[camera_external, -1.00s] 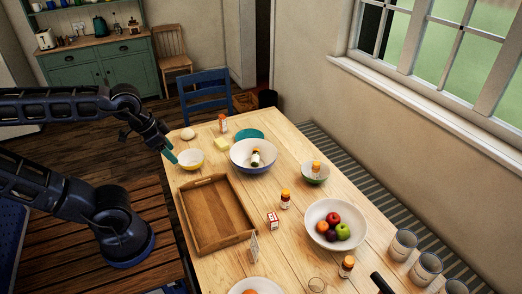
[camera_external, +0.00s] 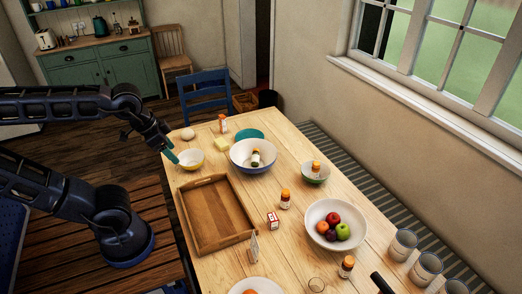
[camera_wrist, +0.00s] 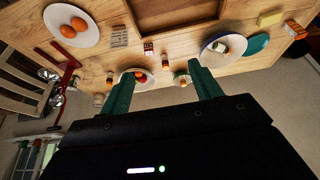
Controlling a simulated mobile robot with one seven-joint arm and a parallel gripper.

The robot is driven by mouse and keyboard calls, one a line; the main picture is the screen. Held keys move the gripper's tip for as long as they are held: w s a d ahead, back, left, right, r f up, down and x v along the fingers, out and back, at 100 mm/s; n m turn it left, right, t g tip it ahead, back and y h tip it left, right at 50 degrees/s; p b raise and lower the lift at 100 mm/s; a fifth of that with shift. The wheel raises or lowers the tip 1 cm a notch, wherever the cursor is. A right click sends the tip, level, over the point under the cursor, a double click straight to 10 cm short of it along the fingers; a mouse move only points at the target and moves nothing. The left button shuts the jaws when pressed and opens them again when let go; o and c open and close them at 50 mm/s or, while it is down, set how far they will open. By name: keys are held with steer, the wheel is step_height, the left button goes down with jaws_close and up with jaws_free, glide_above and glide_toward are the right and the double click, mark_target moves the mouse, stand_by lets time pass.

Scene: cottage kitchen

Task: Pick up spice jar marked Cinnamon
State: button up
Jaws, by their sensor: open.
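Several spice jars with orange caps are on the table, and their labels are too small to read, so I cannot tell which is Cinnamon. Another jar (camera_external: 255,158) is in the blue-and-white bowl (camera_external: 240,161). A third jar (camera_external: 315,168) is in the small green bowl (camera_external: 314,178). One jar (camera_external: 285,199) stands mid-table, and another (camera_external: 346,266) stands near the front.
A wooden tray (camera_external: 183,215) takes up the table's left side. A white fruit bowl (camera_external: 313,211), a small red-and-white box (camera_external: 273,221) and a card stand (camera_external: 254,247) are nearby. Several cups (camera_external: 402,246) line the right edge. Bare tabletop lies between the tray and the mid-table jar.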

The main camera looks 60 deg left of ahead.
steer(key=w+d+m+y, duration=0.2)
steer(key=w+d, duration=0.2)
steer(key=w, duration=1)
steer(key=m+g+h, duration=0.2)
steer(key=m+h, duration=0.3)
steer(key=m, duration=0.3)
glide_above(349, 258)
steer(key=s+a, duration=0.2)
step_height(349, 258, down, 29)
steer(key=x, duration=0.6)
steer(key=shift+w+d+f, duration=0.1)
steer(key=shift+w, duration=0.1)
steer(key=shift+h, duration=0.3)
steer(key=shift+s+x, duration=0.1)
steer(key=shift+x, duration=1.2)
steer(key=shift+s+x, duration=0.15)
steer(key=shift+x, duration=1.15)
